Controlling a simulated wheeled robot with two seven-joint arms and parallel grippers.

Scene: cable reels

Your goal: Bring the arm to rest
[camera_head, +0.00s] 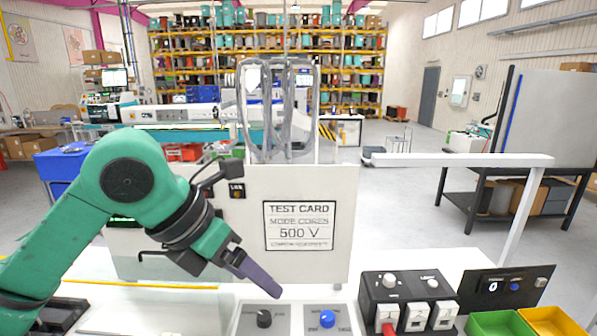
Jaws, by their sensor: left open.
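My left arm, green with black joints, comes in from the left. Its left gripper (262,284) shows as dark purple-grey fingers pointing down and right, seen nearly edge-on. It is above the bench, just over the panel with a black knob (264,318) and a blue knob (327,319). It appears empty, and I cannot tell its exact height over the panel. My right gripper is not in view.
A white tester with a test card (299,226) stands behind the gripper. A black switch box (408,299) is at the right, beside green (498,323) and yellow bins (551,321). A dark panel (503,287) stands behind the bins. Shelves of reels (200,60) are far back.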

